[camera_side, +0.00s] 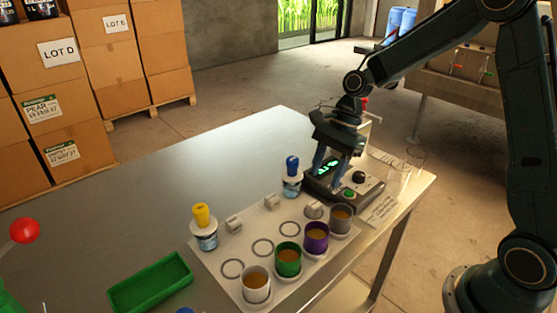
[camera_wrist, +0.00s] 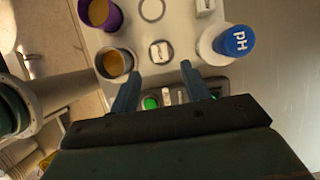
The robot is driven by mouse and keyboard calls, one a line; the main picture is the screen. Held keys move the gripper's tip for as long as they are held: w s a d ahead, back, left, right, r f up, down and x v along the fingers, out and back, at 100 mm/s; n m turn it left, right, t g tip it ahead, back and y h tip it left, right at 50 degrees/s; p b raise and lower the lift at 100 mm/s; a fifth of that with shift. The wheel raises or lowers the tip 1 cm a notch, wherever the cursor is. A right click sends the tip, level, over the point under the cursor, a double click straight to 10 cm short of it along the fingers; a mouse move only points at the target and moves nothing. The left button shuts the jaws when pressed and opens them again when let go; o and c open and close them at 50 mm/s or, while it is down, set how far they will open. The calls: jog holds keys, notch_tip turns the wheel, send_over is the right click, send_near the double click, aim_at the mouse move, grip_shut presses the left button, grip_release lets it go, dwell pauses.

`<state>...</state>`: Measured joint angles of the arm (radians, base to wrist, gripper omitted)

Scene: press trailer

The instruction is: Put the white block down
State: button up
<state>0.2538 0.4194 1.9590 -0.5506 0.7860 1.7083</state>
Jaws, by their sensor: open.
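Several small white blocks lie on the white mat (camera_side: 257,226). One white block (camera_side: 313,210) sits at the right end of the row of printed rings; in the wrist view this block (camera_wrist: 160,51) has a dark mark on top and lies just beyond my fingertips. Another white block (camera_side: 272,201) is near the blue-capped bottle, and a third white block (camera_side: 234,224) is beside the yellow-capped bottle. My gripper (camera_side: 331,172) is open, with nothing between its fingers, above the meter. The wrist view shows the gripper (camera_wrist: 163,70) with both fingers apart.
Cups of brown liquid line the mat's front: white (camera_side: 256,288), green (camera_side: 288,262), purple (camera_side: 316,240) and grey (camera_side: 341,217). A blue-capped bottle (camera_side: 292,182) and yellow-capped bottle (camera_side: 203,231) stand behind. A lit meter (camera_side: 350,192) is under my gripper. A green tray (camera_side: 151,284) lies left.

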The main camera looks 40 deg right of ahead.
jog(key=shift+v, duration=1.95)
jog(key=s+a+r+n+t+h, duration=0.2)
jog(key=s+r+n, duration=0.6)
jog(key=s+r, duration=0.1)
jog(key=s+d+r+n+t+h, duration=0.1)
jog(key=s+r+n+t+h, duration=0.1)
jog(key=s+n, duration=0.8)
jog(key=s+t, duration=0.1)
jog(key=s, duration=0.2)
jog(key=shift+s+t, duration=0.2)
jog(key=shift+t, duration=0.1)
